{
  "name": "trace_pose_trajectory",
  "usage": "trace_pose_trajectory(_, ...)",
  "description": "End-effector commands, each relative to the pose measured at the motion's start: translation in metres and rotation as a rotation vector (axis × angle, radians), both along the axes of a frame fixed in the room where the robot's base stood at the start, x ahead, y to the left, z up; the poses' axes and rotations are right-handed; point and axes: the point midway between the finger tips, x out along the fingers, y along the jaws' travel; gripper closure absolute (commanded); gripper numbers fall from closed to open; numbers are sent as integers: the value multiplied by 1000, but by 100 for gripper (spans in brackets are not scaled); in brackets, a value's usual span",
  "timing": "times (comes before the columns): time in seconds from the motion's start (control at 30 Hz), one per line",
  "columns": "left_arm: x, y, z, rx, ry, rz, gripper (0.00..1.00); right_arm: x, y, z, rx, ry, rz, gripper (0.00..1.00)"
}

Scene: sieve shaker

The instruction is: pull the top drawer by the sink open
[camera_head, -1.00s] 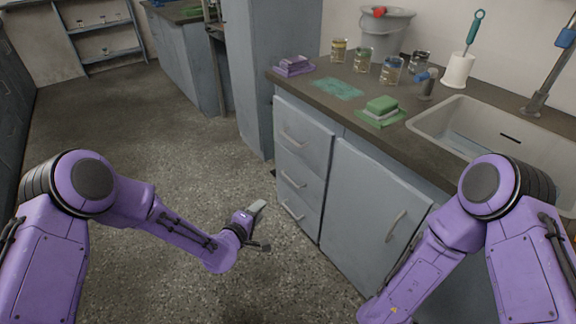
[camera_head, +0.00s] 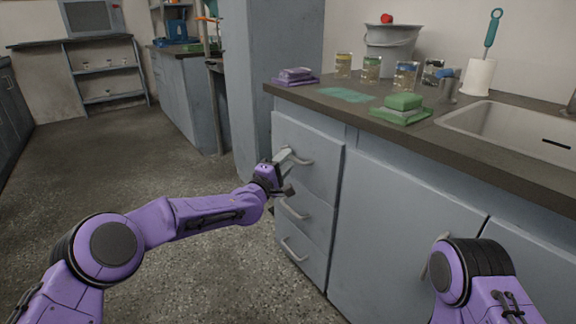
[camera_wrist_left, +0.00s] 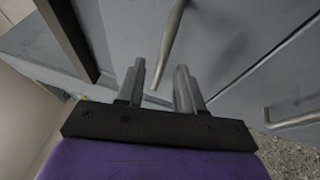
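The top drawer (camera_head: 318,165) is the uppermost of three grey-blue drawer fronts left of the sink (camera_head: 465,117) in the head view. It looks shut, flush with the cabinet. Its curved metal handle (camera_head: 300,159) is partly hidden by my left gripper (camera_head: 287,172), which is right at it. In the left wrist view, the fingers of my left gripper (camera_wrist_left: 161,68) stand apart, and the handle (camera_wrist_left: 173,42) runs down the picture between them. I cannot tell whether a finger touches it. My right gripper is out of view.
Two lower drawers with handles (camera_head: 293,210) and a cupboard door (camera_head: 405,220) lie below the dark countertop (camera_head: 370,117). The floor (camera_head: 130,170) to the left is clear.

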Motion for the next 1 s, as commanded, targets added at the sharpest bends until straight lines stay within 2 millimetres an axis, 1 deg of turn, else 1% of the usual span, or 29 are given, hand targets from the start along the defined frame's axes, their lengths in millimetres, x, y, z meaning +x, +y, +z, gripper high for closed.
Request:
trace_pose_trajectory(0.1,8,-6,0,1,-1,0,63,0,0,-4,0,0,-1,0)
trace_pose_trajectory(0.2,11,-8,2,-1,1,0,63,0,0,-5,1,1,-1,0)
trace_pose_trajectory(0.43,11,-8,2,0,1,0,63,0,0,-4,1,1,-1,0)
trace_pose_trajectory(0.47,11,-8,2,0,1,0,70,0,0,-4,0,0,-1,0)
trace_pose_trajectory(0.5,11,-8,2,0,1,0,83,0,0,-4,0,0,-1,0)
trace_pose_trajectory(0.53,11,-8,2,0,1,0,93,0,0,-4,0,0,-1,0)
trace_pose_trajectory(0.57,11,-8,2,0,1,0,100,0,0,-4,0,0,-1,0)
trace_pose_trajectory(1.0,11,-8,2,1,1,0,100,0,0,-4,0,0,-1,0)
